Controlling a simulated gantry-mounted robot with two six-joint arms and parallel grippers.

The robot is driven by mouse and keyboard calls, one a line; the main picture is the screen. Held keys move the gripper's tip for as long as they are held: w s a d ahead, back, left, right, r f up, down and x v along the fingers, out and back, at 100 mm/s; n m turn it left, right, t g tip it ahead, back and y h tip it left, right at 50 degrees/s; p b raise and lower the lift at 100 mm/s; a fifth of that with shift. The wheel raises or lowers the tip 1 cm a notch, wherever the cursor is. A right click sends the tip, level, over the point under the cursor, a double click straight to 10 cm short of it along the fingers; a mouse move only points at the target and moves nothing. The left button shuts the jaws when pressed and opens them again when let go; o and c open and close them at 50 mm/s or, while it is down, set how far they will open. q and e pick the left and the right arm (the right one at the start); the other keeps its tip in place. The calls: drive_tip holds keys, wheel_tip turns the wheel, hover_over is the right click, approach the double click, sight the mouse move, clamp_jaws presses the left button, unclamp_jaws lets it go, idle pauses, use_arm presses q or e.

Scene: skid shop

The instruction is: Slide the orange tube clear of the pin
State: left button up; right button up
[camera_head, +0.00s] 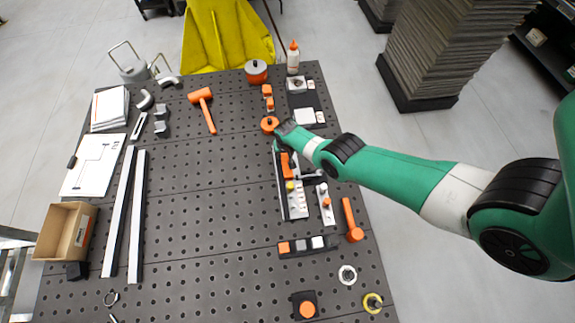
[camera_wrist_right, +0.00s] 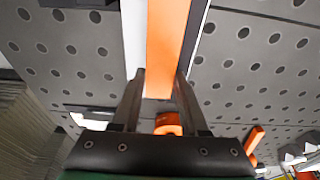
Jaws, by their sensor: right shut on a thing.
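In the right wrist view, my right gripper (camera_wrist_right: 160,76) has one finger on each side of the orange tube (camera_wrist_right: 168,36) and is shut on it. The tube runs from between the fingers to the top edge, along a pale rail (camera_wrist_right: 134,35). In the head view, an orange block-like part (camera_head: 287,165), probably the same tube, shows in a fixture (camera_head: 297,208) on the perforated table, just below my right wrist. My right arm covers most of the fingers there. I cannot make out the pin. My left gripper is not in view.
A round orange part (camera_head: 269,124) lies close beside my right wrist. An orange-handled tool (camera_head: 351,220) and a small block strip (camera_head: 305,246) lie nearer. An orange mallet (camera_head: 205,108) and long rails (camera_head: 120,215) lie left. The table's middle left is clear.

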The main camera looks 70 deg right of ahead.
drive_tip(key=shift+w+d+b, duration=0.5)
drive_tip(key=shift+d+b, duration=0.25)
drive_tip(key=shift+b, duration=0.05)
drive_tip(key=o, duration=1.2)
drive_tip(key=shift+o, duration=0.2)
drive_tip(key=shift+o, duration=1)
drive_tip(key=shift+r, duration=0.1)
drive_tip(key=shift+s+a+r+p, duration=0.1)
drive_tip(key=shift+a+r+p, duration=0.05)
drive_tip(key=shift+r+p, duration=0.7)
drive_tip(key=shift+s+a+r+p, duration=0.1)
drive_tip(key=shift+r+p, duration=0.45)
drive_tip(key=shift+p, duration=0.45)
drive_tip(key=shift+r, duration=0.1)
